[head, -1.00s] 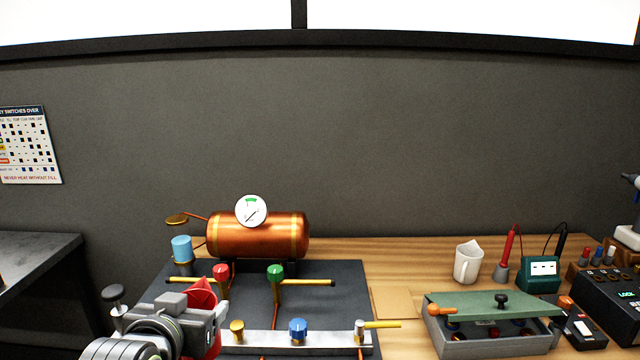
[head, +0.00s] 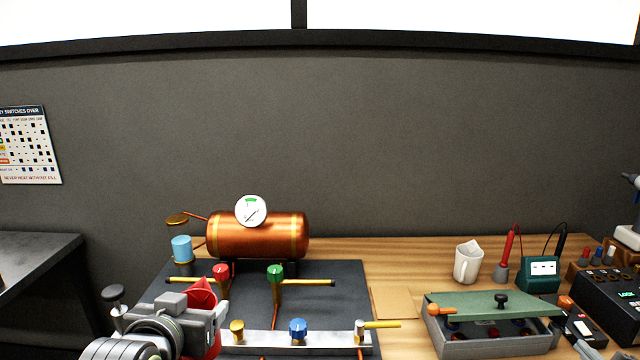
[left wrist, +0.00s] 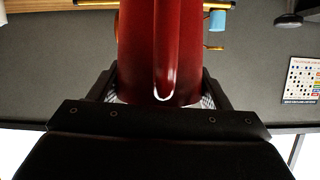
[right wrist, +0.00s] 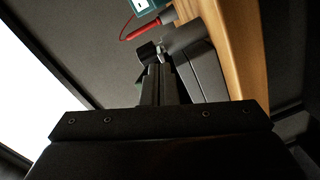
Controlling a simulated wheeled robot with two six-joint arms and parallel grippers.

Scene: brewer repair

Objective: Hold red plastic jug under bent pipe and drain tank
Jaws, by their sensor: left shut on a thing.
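My left gripper (head: 208,308) is shut on the red plastic jug (head: 203,291), at the front left of the dark mat. In the left wrist view the jug (left wrist: 135,50) fills the space between the fingers, its handle toward the camera. The copper tank (head: 258,235) with a round dial gauge (head: 251,211) lies behind the jug. Thin pipes leave the tank's left end; I cannot tell which is the bent pipe, or whether liquid flows. The jug's inside is hidden. My right gripper (right wrist: 158,85) is shut and empty, at the bottom right of the head view.
Red (head: 221,272), green (head: 275,272) and blue (head: 298,328) knobs stand near the jug. A light blue cylinder (head: 181,249) stands left of the tank. A green-lidded box (head: 495,307), white mug (head: 467,263) and meter (head: 540,273) occupy the right side. Bare wood lies beside the mug.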

